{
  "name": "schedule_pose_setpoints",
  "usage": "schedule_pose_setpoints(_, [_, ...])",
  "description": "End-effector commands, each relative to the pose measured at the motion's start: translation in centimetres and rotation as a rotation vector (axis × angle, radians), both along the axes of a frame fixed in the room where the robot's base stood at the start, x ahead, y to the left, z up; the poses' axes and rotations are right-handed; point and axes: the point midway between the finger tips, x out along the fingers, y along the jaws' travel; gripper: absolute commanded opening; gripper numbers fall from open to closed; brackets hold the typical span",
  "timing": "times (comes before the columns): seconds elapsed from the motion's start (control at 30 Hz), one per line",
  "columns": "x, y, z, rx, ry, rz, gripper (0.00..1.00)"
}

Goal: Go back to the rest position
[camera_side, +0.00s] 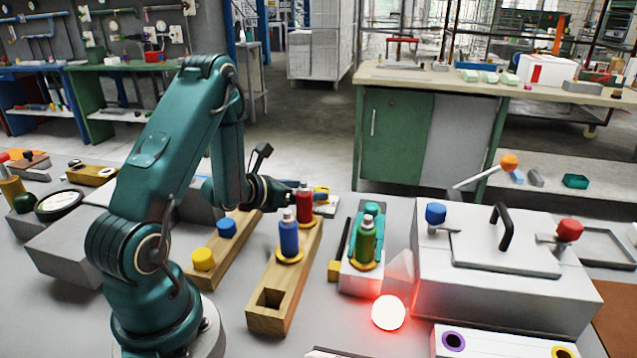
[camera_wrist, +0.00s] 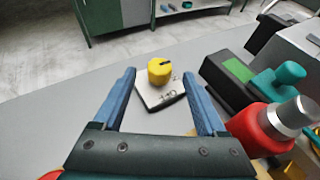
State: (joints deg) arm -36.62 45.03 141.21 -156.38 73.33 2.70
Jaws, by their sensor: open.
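My gripper (camera_side: 318,190) is at the back of the bench in the side view, beside the top of the red bottle (camera_side: 304,209). In the wrist view my gripper (camera_wrist: 160,78) has its blue fingers spread with nothing held between them. A small plate with a yellow knob (camera_wrist: 159,70) lies beyond the fingertips. The red bottle also shows in the wrist view (camera_wrist: 262,128), outside the right finger. In the side view the red bottle and a blue bottle (camera_side: 289,239) stand upright in a wooden rack (camera_side: 254,320), whose front square hole is empty.
A green bottle (camera_side: 366,243) stands on a pale block with teal parts. A large grey box (camera_side: 500,290) with a black handle and a raised orange-tipped lever is at right. A glowing red lamp (camera_side: 388,313) is in front. Yellow (camera_side: 203,259) and blue cylinders sit on a wooden rail.

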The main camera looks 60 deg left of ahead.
Motion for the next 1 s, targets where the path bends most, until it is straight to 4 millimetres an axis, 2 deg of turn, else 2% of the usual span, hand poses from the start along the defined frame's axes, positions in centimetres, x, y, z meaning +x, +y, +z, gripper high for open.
schedule_pose_setpoints(0.23, [0.0,0.0,0.1,0.003,0.0,0.0,0.74])
schedule_pose_setpoints(0.37, [-0.1,0.3,0.8,0.038,0.012,0.0,0.74])
schedule_pose_setpoints(0.57, [-1.0,1.1,3.3,0.161,0.061,0.003,0.74])
schedule_pose_setpoints(0.63, [-0.8,0.7,4.4,0.207,0.067,-0.029,0.74])
schedule_pose_setpoints(0.67, [-0.4,0.1,5.1,0.225,0.06,-0.062,0.74])
schedule_pose_setpoints(0.77, [1.4,-3.4,7.5,0.285,0.008,-0.234,0.74])
schedule_pose_setpoints(0.87, [2.8,-7.7,9.9,0.354,-0.052,-0.429,0.74])
schedule_pose_setpoints(0.97, [3.2,-13.0,12.5,0.449,-0.113,-0.657,0.74])
schedule_pose_setpoints(1.0, [2.9,-15.3,13.4,0.495,-0.135,-0.758,0.74])
